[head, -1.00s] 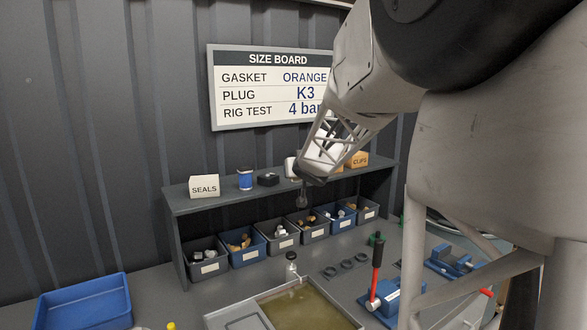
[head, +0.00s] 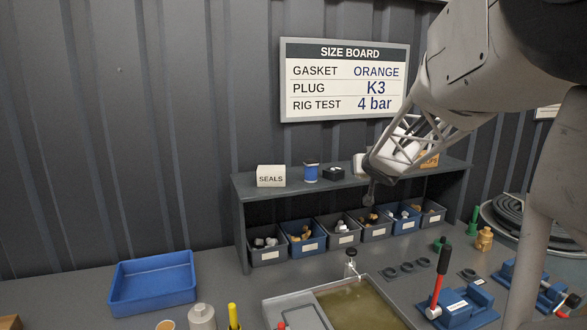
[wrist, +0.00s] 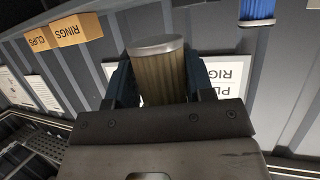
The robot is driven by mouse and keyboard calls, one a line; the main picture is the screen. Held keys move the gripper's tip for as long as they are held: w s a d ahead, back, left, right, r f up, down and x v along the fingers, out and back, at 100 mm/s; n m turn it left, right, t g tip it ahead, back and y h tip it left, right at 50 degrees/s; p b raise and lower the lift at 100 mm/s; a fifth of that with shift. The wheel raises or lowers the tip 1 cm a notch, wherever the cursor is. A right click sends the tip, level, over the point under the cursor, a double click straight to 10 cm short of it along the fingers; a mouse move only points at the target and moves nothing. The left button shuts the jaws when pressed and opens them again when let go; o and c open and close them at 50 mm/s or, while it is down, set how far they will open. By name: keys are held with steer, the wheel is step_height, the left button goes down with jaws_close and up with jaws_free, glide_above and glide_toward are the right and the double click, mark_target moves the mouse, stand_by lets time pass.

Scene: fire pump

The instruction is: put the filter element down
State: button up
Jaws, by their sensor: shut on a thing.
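The filter element (wrist: 160,78) is a brownish pleated cylinder with a grey metal end cap. In the wrist view it stands between the two dark fingers of my gripper (wrist: 157,88), which is shut on it. In the head view my arm's latticed end reaches over the shelf (head: 243,188), and a small dark end part (head: 370,192) hangs in front of it. The held filter element cannot be made out there.
Parts bins (head: 268,250) line up underneath. A blue tray (head: 153,280) and a basin of murky liquid (head: 355,305) are on the bench (head: 60,290).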

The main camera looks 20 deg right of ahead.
steer(key=shift+w, duration=0.1)
steer(key=shift+w+d+f, duration=0.15)
steer(key=shift+w+d, duration=0.5)
steer(key=shift+w, duration=0.8)
steer(key=shift+w+d+f, duration=0.15)
steer(key=shift+w+d, duration=0.45)
steer(key=shift+w, duration=0.8)
steer(key=shift+w+d+f, duration=0.15)
steer(key=shift+w+d, duration=0.5)
steer(key=shift+w, duration=0.8)
steer(key=shift+s, duration=0.15)
